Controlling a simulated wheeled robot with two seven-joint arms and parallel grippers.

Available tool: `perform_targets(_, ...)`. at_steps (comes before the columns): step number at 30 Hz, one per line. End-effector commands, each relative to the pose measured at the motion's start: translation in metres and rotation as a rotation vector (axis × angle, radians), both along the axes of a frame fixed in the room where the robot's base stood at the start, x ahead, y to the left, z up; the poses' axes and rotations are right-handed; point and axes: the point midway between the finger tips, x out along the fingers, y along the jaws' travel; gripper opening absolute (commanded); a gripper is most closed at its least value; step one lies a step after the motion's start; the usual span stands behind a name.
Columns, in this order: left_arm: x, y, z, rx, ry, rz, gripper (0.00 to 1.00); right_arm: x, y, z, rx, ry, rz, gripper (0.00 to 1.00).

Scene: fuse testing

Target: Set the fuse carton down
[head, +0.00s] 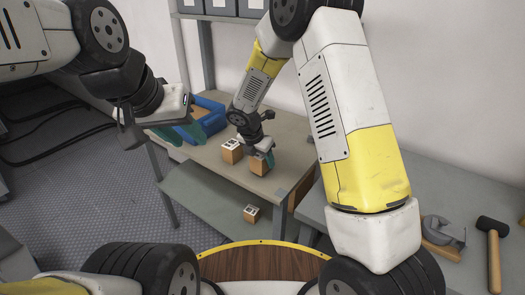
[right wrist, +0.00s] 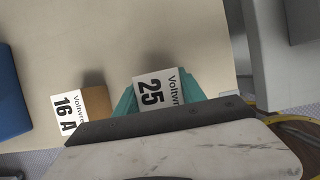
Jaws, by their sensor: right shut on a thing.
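My right gripper (head: 264,158) is shut on a brown fuse carton (head: 259,168) at the front part of the workbench. In the right wrist view the held carton (right wrist: 157,90) has a white label reading 25, between the teal fingers. It is upright and close to the bench top; I cannot tell if its bottom touches. A second carton (head: 231,152) stands on the bench to its left, and its label reads 16 A in the right wrist view (right wrist: 85,108). My left gripper (head: 165,133) is open and empty, in the air left of the bench.
The workbench (head: 290,135) has free room behind and right of the cartons. A blue bin (head: 209,118) stands at its left. Another small carton (head: 251,213) is lower down, below the bench top.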

Motion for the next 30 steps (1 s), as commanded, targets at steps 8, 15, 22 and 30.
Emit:
perform_targets(8, 0.000, 0.000, 0.000, 0.000, 0.000, 0.000, 0.36, 0.001, 0.000, -0.014, 0.001, -0.003, 0.000, 0.00)
perform_targets(15, 0.000, 0.000, 0.000, 0.000, 0.000, 0.000, 0.36, 0.000, 0.000, -0.016, 0.000, -0.002, -0.001, 0.59)
perform_targets(22, 0.000, 0.000, 0.000, 0.000, 0.000, 0.000, 0.36, 0.000, 0.000, -0.016, 0.000, -0.002, -0.001, 0.69)
perform_targets(30, 0.000, 0.000, 0.000, 0.000, 0.000, 0.000, 0.36, -0.002, 0.003, -0.006, 0.002, -0.004, -0.001, 0.69)
